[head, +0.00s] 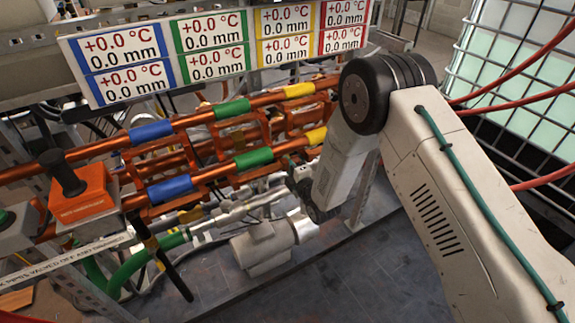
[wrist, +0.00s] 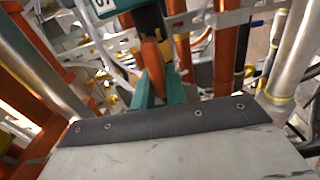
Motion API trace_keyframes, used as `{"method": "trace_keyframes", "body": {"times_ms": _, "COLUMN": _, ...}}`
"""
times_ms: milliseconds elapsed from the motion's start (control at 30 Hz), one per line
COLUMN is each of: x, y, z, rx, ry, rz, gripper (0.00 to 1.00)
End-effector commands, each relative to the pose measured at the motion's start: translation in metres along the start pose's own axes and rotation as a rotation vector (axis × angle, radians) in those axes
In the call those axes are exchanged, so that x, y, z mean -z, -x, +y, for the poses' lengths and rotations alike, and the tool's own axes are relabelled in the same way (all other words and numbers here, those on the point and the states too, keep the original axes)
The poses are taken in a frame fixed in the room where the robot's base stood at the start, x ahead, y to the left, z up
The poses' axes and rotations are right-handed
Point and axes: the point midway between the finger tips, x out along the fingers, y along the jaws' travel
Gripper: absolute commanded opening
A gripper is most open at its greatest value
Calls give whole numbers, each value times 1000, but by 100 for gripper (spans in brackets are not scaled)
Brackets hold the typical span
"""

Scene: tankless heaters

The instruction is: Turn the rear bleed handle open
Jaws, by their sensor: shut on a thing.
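In the wrist view, my gripper (wrist: 159,88) shows two teal fingers beyond the dark plate of my wrist. They are shut on an orange, curved lever-like piece (wrist: 153,66), which looks like the bleed handle. How far the handle is turned cannot be told. In the head view, my arm reaches down to the pipework at the centre, and its links hide the fingers and the handle.
Orange pipes with blue, green and yellow bands (head: 231,109) run across the rack. A display panel (head: 213,45) hangs above. An orange box with a black knob (head: 83,197) stands at left. A caged tank (head: 520,75) is at right. The floor (head: 330,275) is clear in front.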

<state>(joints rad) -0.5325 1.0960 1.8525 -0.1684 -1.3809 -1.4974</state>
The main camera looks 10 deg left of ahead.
Motion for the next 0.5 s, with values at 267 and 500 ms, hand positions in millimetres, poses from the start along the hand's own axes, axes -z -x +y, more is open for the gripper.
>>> {"method": "trace_keyframes", "body": {"times_ms": 267, "x": -1, "y": 2, "z": -3, "rx": 7, "ry": 11, "rz": -3, "gripper": 0}}
{"method": "trace_keyframes", "body": {"times_ms": 500, "x": -2, "y": 2, "z": -3, "rx": 7, "ry": 10, "rz": -4, "gripper": 25}}
